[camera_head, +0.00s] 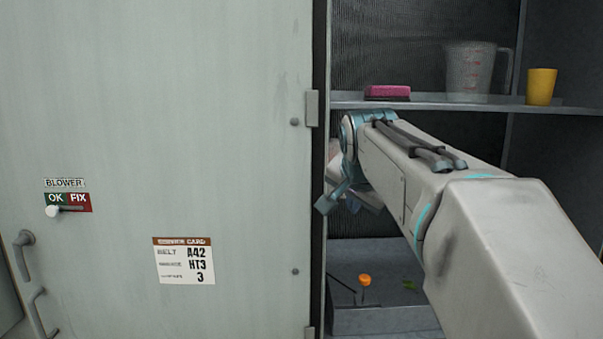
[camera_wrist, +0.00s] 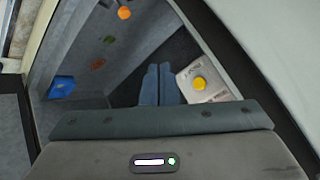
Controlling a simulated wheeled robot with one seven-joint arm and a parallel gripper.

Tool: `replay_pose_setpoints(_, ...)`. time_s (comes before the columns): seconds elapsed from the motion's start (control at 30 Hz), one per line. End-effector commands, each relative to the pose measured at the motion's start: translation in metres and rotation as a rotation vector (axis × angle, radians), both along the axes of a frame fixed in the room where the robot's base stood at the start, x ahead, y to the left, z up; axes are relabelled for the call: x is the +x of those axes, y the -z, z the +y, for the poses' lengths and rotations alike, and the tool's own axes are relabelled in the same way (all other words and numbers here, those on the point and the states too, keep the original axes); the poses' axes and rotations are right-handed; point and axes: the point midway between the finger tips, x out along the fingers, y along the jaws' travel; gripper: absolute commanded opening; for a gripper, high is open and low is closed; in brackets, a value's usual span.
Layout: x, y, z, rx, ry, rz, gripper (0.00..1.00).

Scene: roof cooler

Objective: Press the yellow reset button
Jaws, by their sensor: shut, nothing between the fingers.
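The yellow reset button (camera_wrist: 199,83) shows in the wrist view as a round yellow cap on a pale plate (camera_wrist: 214,94) with printed lettering too small to read. My gripper (camera_wrist: 159,68) is shut and empty, its two blue-grey fingers side by side. In the picture the fingertips lie just left of the plate and the button, apart from the cap. How far they are from it in depth I cannot tell. In the head view my arm reaches into the cabinet past the door edge, and the button is not visible there.
The pale cabinet door (camera_head: 170,120) fills the left of the head view. A shelf (camera_head: 430,102) holds a pink sponge (camera_head: 387,92), a clear jug (camera_head: 469,68) and a yellow cup (camera_head: 541,86). An orange knob (camera_head: 365,280) stands low inside. A blue object (camera_wrist: 61,87) lies left.

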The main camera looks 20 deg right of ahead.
Motion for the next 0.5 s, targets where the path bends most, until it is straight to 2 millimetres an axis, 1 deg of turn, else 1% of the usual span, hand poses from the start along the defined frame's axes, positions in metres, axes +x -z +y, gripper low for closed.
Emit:
replay_pose_setpoints(0.03,0.0017,-0.0056,-0.0028,0.003,0.013,-0.008,0.00)
replay_pose_setpoints(0.1,0.0026,-0.0081,-0.0043,0.006,0.021,-0.015,0.00)
replay_pose_setpoints(0.4,0.0028,-0.0077,-0.0041,0.006,0.020,-0.015,0.00)
replay_pose_setpoints(0.5,0.0062,-0.0085,-0.0050,0.007,0.020,-0.014,0.00)
